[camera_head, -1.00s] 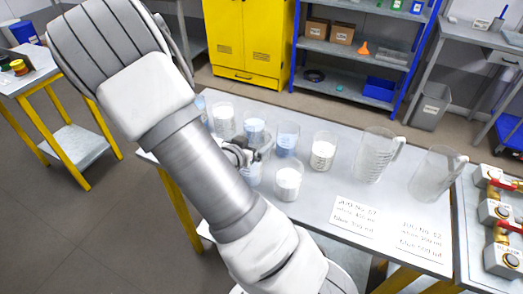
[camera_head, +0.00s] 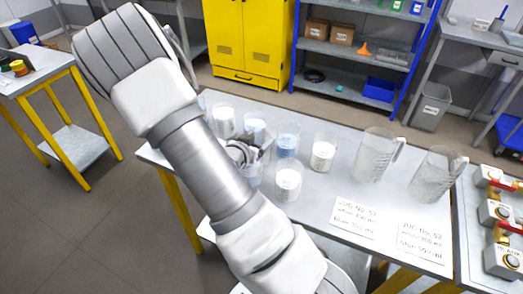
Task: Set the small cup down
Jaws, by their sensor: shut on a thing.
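My gripper (camera_head: 248,152) is at the left part of the grey table, low among the small clear cups and largely hidden by my own arm. It is shut on a small cup (camera_head: 253,174) with a bluish look, of which only part shows beside the arm. I cannot tell whether its base touches the table. A cup with white contents (camera_head: 288,184) stands just right of it. Cups with blue contents (camera_head: 254,131) and (camera_head: 288,140) stand behind, and another white-filled cup (camera_head: 323,154) stands further right.
Another white-filled cup (camera_head: 223,121) stands at the back left. Two large clear jugs (camera_head: 372,158) and (camera_head: 437,176) stand at the right of the table (camera_head: 318,188). Two written cards (camera_head: 354,217) and (camera_head: 424,243) lie at the front. Red-handled valves (camera_head: 497,210) are at far right.

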